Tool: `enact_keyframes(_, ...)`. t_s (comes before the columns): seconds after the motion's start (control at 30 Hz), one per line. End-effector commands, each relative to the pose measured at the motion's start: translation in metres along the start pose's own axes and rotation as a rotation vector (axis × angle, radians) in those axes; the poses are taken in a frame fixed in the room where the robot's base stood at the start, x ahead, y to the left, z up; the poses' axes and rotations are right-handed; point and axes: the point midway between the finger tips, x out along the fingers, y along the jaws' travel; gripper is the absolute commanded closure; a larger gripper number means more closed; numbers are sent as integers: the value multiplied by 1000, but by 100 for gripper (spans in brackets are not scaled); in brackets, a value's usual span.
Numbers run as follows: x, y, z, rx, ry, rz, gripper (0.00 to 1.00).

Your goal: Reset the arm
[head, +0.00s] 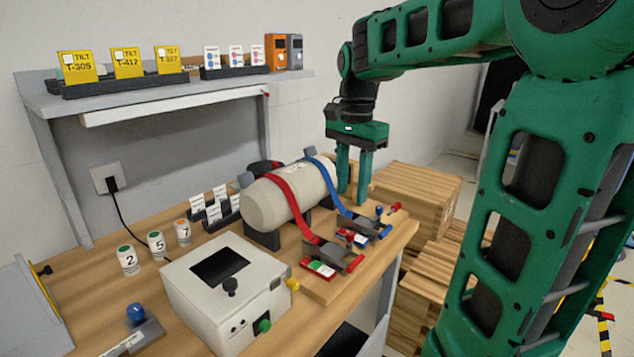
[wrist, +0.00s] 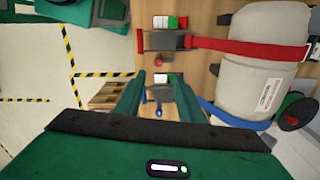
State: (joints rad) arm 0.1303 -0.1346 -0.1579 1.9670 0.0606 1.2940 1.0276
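My gripper (head: 354,178) hangs from my green arm with its fingers pointing down, at the right end of the strapped cylinder in the head view. In the wrist view my gripper (wrist: 159,85) shows two green fingers with a gap between them and nothing held in it. Past the fingertips lies the ratchet (wrist: 161,97) of the blue strap. The cream cylinder (head: 268,203) lies on its side under a red strap (head: 292,200) and a blue strap (head: 328,180). I cannot tell whether a finger touches the cylinder.
A control box (head: 227,290) with knobs stands at the workbench's (head: 85,295) front. A shelf (head: 160,95) with yellow cards is above the back. Wooden crates (head: 415,190) stand at the bench's right. Numbered canisters (head: 156,244) stand left of the cylinder.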

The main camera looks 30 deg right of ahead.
Motion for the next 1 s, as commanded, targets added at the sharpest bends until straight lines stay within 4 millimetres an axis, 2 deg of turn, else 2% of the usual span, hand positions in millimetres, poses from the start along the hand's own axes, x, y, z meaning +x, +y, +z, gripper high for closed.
enact_keyframes(0.2, 1, 2, 0, -4, 0, 0, 65)
enact_keyframes(0.3, 6, 14, 1, -44, -1, -1, 65)
enact_keyframes(0.37, 14, 29, 3, -95, -3, -1, 65)
enact_keyframes(0.47, 33, 64, 8, -226, -6, -2, 65)
enact_keyframes(0.6, 67, 119, 20, -443, -9, -3, 65)
enact_keyframes(0.7, 90, 153, 30, -585, -9, -3, 65)
enact_keyframes(0.83, 114, 185, 41, -725, -11, -2, 65)
enact_keyframes(1.0, 128, 202, 48, -811, -11, -1, 65)
